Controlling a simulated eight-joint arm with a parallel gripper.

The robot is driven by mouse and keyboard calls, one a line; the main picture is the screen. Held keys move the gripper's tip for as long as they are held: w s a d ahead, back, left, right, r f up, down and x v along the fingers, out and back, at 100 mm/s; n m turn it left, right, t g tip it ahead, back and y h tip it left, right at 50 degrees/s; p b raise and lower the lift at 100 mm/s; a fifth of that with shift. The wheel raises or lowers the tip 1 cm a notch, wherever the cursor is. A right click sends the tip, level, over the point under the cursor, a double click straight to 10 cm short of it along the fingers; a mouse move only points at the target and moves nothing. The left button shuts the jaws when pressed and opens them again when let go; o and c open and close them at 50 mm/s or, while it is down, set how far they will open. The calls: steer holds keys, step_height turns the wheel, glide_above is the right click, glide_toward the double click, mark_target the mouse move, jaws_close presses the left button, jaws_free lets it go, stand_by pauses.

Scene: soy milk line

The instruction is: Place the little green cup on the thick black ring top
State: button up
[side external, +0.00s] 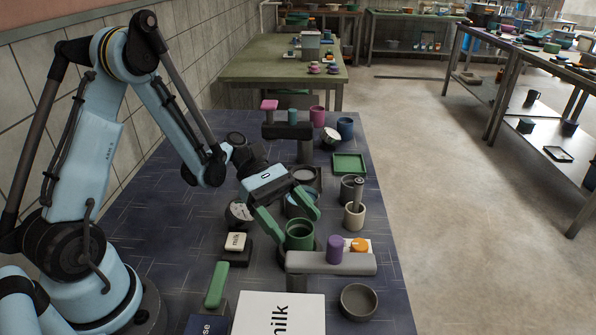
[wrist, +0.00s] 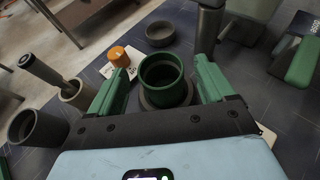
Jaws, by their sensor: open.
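A green cup (side external: 299,236), open at the top, stands upright behind a grey bar in the side view, which hides its base. In the wrist view the green cup (wrist: 162,80) sits between the two green fingers of my gripper (wrist: 162,72), with a visible gap on each side. A thick dark ring or disc (wrist: 165,102) shows around the cup's base; I cannot tell whether the cup stands on it or inside it. My gripper (side external: 295,226) is open, tilted down around the cup and holding nothing.
The grey bar (side external: 350,265) lies close in front, near a purple cylinder (side external: 334,249) and an orange knob (side external: 360,244). A dark bowl (side external: 359,301), a milk box (side external: 278,314) and a mortar with pestle (side external: 354,215) stand nearby. A green tray (side external: 349,163) lies farther back.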

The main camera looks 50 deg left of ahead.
steer(key=s+a+r+m+t+y, duration=0.2)
steer(key=m+y, duration=0.4)
steer(key=m, duration=0.3)
steer(key=s+a+r+m+t+y, duration=0.2)
steer(key=r+m+t+y, duration=0.3)
steer(key=m, duration=0.4)
steer(key=shift+a+r+y, duration=0.55)
steer(key=shift+a+y, duration=0.35)
steer(key=shift+y, duration=0.3)
